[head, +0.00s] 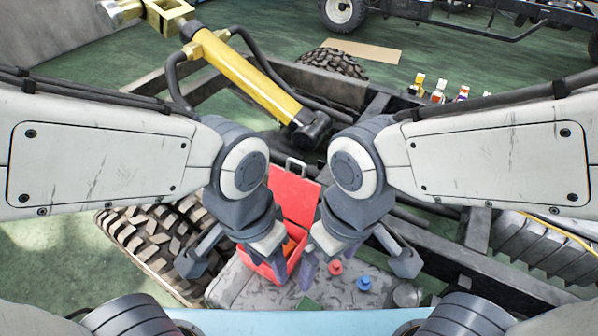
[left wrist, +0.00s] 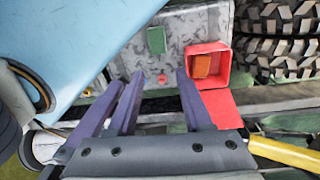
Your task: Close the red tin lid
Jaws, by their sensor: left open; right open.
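The red tin (head: 256,268) sits open on a grey scuffed surface in front of me, partly hidden by my left gripper in the head view. Its red lid (head: 293,192) stands raised at the tin's far side, with a grey handle at its top. The left wrist view shows the tin's open mouth (left wrist: 222,78), an orange block (left wrist: 202,66) inside, and part of the lid (left wrist: 220,107). My left gripper (head: 280,262) is open over the tin's right part. My right gripper (head: 310,270) is open just right of the tin. Both look empty.
A red knob (head: 336,267), a blue knob (head: 364,284) and a green block (head: 306,302) lie on the grey surface. A tyre (head: 150,245) is at left. A yellow cylinder (head: 245,75) and dark frame rails lie beyond. Several small coloured items (head: 440,92) stand far right.

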